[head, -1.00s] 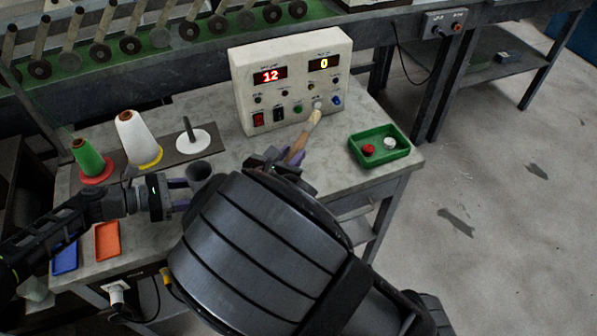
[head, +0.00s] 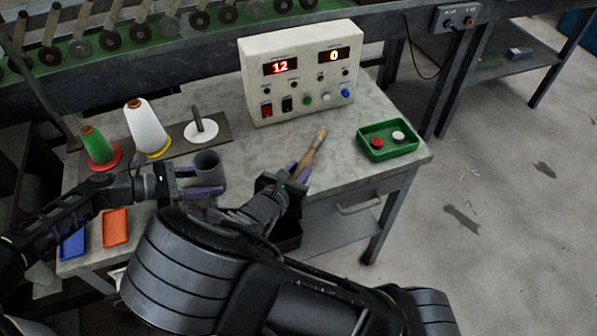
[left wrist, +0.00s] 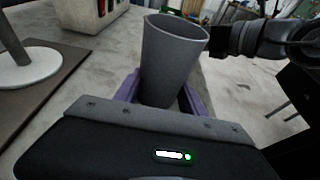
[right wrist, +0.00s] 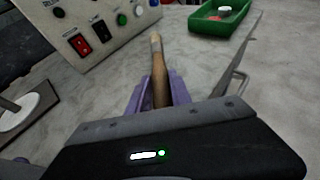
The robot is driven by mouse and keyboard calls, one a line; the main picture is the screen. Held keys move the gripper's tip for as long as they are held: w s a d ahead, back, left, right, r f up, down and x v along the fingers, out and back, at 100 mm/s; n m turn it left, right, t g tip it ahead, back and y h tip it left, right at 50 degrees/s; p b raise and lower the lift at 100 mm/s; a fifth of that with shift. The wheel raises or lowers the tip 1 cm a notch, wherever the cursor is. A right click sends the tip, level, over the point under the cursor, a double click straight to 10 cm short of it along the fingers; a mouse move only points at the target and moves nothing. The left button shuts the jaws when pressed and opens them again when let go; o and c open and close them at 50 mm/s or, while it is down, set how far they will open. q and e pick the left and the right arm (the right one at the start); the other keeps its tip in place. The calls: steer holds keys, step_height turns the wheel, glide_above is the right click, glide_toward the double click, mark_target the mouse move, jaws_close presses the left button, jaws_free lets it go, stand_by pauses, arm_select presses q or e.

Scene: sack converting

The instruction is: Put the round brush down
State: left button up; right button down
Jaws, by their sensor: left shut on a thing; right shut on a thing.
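The round brush (head: 314,148) has a wooden handle and a pale tip. My right gripper (head: 298,173) is shut on its handle, above the front part of the table. In the right wrist view the brush (right wrist: 157,70) stands out between the purple fingers, its tip pointing toward the control box. My left gripper (head: 200,182) is shut on a grey cup (head: 208,168) at the table's front. In the left wrist view the cup (left wrist: 172,60) is upright between the fingers and looks empty, though its bottom is hidden.
A green tray (head: 388,141) with a red and a white button sits at right. Thread cones (head: 147,125) and a spindle (head: 201,130) stand at left. Orange (head: 115,227) and blue trays lie front left. The middle tabletop is clear.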

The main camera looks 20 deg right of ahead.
steer(key=shift+f, duration=0.3)
steer(key=shift+f, duration=0.1)
steer(key=c, duration=1.2)
jaws_free()
steer(key=shift+o, duration=0.2)
steer(key=v, duration=1.2)
